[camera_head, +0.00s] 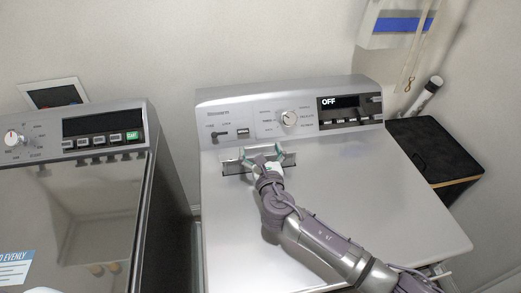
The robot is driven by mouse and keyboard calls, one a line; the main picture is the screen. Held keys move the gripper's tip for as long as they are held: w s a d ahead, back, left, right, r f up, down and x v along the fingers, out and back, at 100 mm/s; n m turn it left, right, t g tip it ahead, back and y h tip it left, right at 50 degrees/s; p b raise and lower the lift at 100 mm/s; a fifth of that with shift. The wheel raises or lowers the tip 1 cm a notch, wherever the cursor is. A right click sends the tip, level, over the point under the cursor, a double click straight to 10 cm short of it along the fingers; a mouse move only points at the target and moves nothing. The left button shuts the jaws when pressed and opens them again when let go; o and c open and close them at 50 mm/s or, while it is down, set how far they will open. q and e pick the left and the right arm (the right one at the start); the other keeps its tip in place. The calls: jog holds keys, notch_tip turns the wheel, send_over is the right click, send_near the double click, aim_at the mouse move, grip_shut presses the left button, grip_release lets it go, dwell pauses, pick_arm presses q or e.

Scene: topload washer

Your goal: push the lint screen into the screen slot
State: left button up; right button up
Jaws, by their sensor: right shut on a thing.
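My right gripper (262,153) is at the back of the silver machine's top, just in front of its control panel. Its teal-tipped fingers are spread apart but shut on the lint screen (260,149), a pale grey piece between them. The screen slot (233,169) is a dark strip in the top, right under the gripper. The screen stands at the slot, and its lower part is hidden by the fingers and the slot's edge. I cannot tell how deep it sits.
The silver machine's control panel (223,116) rises close behind the slot, with a dial (288,118) and a display reading OFF (341,103). A second, dark-topped machine (80,205) stands to the left. A black-topped box (425,143) is at right. The silver top is otherwise clear.

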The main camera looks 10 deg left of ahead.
jog(key=shift+f+b, duration=2.3)
jog(key=shift+f, duration=0.6)
jog(key=shift+r, duration=0.1)
notch_tip(320, 180, up, 9)
jog(key=p, duration=0.9)
dwell(0.5)
jog(key=shift+r+p, duration=0.1)
jog(key=shift+p, duration=0.45)
dwell(1.2)
